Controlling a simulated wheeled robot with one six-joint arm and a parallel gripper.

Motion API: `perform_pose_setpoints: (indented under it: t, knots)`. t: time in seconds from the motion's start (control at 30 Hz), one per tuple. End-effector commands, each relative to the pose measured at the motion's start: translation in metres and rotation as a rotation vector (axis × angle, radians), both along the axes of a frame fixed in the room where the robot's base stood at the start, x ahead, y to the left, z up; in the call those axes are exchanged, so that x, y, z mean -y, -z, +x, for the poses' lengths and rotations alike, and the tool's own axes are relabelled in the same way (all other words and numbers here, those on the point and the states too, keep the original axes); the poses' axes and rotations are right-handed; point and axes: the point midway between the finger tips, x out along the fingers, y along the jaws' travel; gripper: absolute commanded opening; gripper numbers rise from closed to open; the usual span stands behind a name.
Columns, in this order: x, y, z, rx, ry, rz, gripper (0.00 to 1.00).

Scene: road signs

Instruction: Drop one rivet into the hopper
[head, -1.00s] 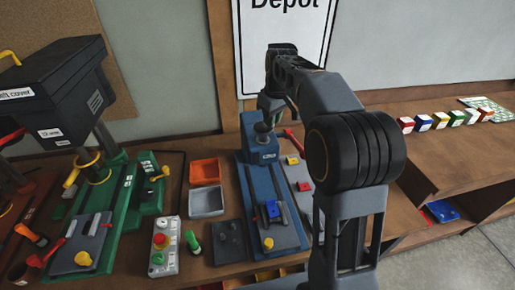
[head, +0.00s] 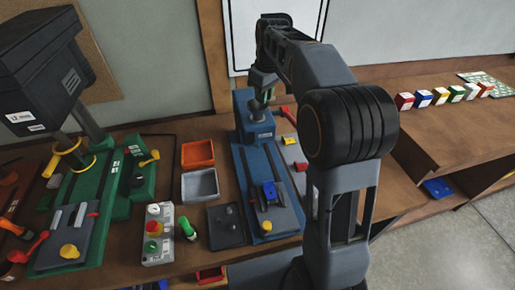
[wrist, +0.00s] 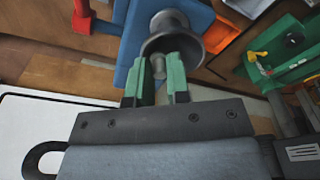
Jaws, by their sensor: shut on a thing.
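My gripper (wrist: 160,64) has green fingertips and is shut on a small grey rivet (wrist: 158,68). The grey, funnel-shaped hopper (wrist: 205,32) lies just beyond the fingertips in the wrist view, and the rivet overlaps its opening. I cannot tell whether the rivet is inside the rim. In the head view the hopper (head: 257,106) tops the blue press (head: 243,122). My gripper (head: 262,82) is right above it, partly hidden by my arm.
An orange bin (head: 198,153) and a grey bin (head: 200,184) stand left of the blue press. A green machine (head: 120,180) and a button box (head: 157,235) are farther left. Several colored blocks (head: 440,96) line the right shelf.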

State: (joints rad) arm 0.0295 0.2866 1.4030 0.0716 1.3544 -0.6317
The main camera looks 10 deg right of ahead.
Motion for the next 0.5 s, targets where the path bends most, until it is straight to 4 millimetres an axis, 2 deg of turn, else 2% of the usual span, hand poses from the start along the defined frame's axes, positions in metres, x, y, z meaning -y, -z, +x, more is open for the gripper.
perform_pose_setpoints:
  t: [0.07,0.33,0.37,0.5]
  knots:
    - [0.0004,0.0058,0.0,0.001,0.001,0.0,0.0]
    - [0.0006,0.0048,0.0,0.0,0.001,0.0,0.0]
    - [0.0006,0.0048,0.0,0.0,0.001,-0.001,0.2]
    - [0.0006,0.0048,0.0,0.0,0.001,-0.001,0.33]
